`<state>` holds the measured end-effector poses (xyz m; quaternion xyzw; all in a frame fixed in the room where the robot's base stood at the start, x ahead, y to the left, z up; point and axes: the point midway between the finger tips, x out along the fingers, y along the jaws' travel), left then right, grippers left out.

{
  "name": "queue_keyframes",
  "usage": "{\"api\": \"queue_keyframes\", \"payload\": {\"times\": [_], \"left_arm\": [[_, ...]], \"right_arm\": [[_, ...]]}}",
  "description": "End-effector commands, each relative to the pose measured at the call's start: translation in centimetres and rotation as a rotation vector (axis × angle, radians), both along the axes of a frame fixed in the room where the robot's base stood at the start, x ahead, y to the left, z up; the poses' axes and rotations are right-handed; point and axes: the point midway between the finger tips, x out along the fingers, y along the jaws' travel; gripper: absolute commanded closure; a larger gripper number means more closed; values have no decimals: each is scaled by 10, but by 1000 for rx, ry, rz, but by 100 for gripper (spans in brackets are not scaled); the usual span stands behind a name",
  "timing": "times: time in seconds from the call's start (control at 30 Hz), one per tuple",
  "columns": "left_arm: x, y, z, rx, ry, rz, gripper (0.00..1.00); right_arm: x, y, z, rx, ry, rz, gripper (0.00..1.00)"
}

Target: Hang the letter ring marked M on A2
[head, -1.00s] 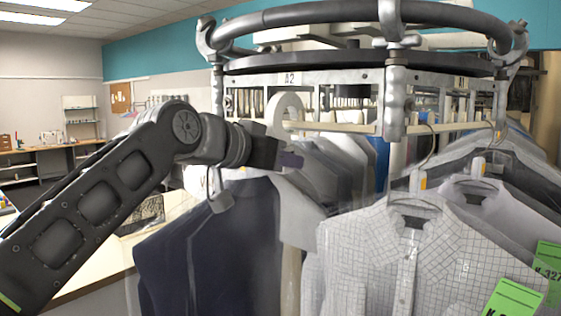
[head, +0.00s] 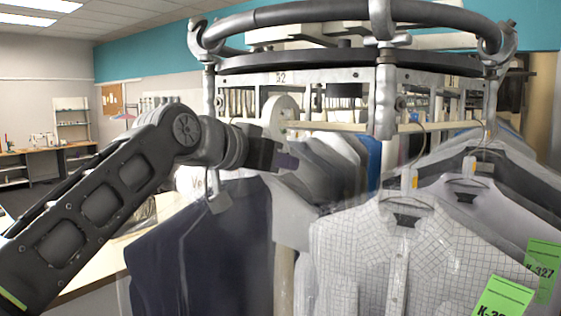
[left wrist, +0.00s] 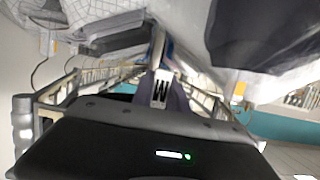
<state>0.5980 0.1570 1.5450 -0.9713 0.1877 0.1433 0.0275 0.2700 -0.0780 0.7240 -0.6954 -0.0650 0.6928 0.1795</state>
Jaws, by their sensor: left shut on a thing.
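My left gripper (head: 285,161) is shut on the letter ring (head: 282,110), a white ring that stands up above the fingers beside the wooden rail (head: 335,126). I cannot tell whether the ring is around the rail or in front of it. In the left wrist view the ring's white tag (left wrist: 162,88) shows its black letter upside down, like a W, between my fingers. The A2 label (head: 281,78) is on the metal frame just above the ring. My right gripper is not in view.
A dark garment in clear plastic (head: 215,250) hangs below my left gripper. Grey garments (head: 330,165) hang close to its right. A checked shirt (head: 395,250) with a green tag (head: 503,297) hangs at front right. Curved metal hoops (head: 300,14) cross above.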

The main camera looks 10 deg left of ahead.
Motion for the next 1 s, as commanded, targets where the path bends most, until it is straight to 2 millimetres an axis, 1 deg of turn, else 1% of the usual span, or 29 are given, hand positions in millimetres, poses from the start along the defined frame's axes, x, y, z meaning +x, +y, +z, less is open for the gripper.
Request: {"api": "queue_keyframes", "payload": {"times": [0.53,0.93,0.97,1.0], "left_arm": [[0,0,-16,0,-1,0,100],[0,0,-17,0,-1,0,100],[0,0,-17,0,-1,0,80],[0,0,-17,0,-1,0,77]], "right_arm": [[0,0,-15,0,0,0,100],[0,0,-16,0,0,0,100],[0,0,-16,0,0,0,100],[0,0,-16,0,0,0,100]]}}
